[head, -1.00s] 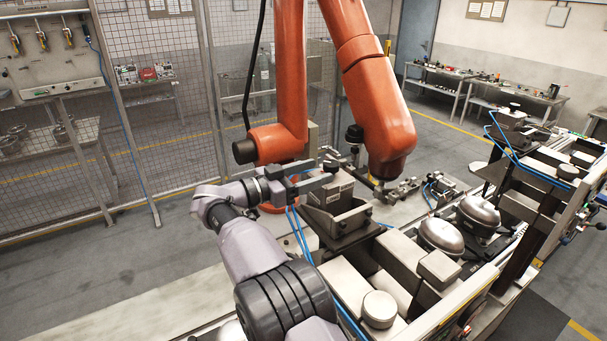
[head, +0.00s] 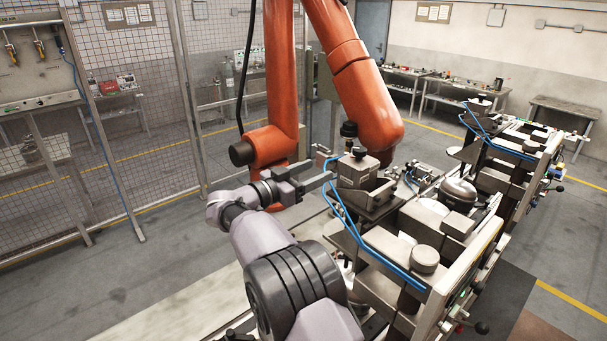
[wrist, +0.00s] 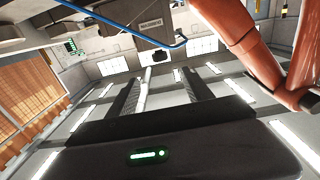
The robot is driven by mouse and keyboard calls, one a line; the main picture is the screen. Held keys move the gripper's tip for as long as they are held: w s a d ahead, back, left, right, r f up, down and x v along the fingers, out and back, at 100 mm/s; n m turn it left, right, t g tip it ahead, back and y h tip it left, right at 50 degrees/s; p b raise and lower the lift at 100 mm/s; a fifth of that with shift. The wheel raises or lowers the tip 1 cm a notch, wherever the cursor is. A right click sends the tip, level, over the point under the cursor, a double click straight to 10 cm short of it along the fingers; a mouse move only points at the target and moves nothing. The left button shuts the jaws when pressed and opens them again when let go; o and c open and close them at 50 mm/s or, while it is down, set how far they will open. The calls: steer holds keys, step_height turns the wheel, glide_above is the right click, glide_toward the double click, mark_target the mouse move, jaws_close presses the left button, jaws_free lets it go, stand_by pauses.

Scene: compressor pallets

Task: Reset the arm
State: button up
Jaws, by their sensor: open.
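My gripper (head: 326,174) is at the end of my grey arm, in the middle of the head view. Its two fingers are apart and nothing shows between them. In the wrist view my gripper (wrist: 168,92) shows as two dark, parallel fingers with a clear gap, pointing towards ceiling lights. In the head view the fingers point right, close to a grey metal fixture (head: 358,172) with a black knob. I cannot tell whether they touch it.
A large orange robot arm (head: 350,60) stands just behind my gripper. Fixtures with blue hoses (head: 375,258) and a domed metal compressor (head: 458,192) fill the right side. A mesh fence (head: 130,120) stands at left. Open floor (head: 110,280) lies at lower left.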

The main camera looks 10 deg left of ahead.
steer(key=w+d+r+t+y+b, duration=0.2)
steer(key=w+d+y+b, duration=0.15)
steer(key=b, duration=0.45)
steer(key=s+d+n+t+y+b, duration=0.25)
steer(key=s+d+y+b, duration=0.2)
steer(key=y+b, duration=0.45)
steer(key=s+d+f+g+b, duration=0.4)
steer(key=s+f+b, duration=0.1)
steer(key=s+f, duration=0.7)
steer(key=s+d+f+n+g+y+b, duration=0.1)
steer(key=s+d+f+g+b, duration=0.3)
steer(key=s+f, duration=0.9)
steer(key=s+d+f+g+b, duration=0.4)
steer(key=s+f+b, duration=0.4)
steer(key=s+f, duration=0.4)
steer(key=s, duration=0.5)
steer(key=shift+s+f, duration=0.3)
steer(key=shift+f, duration=0.05)
steer(key=shift+c, duration=0.5)
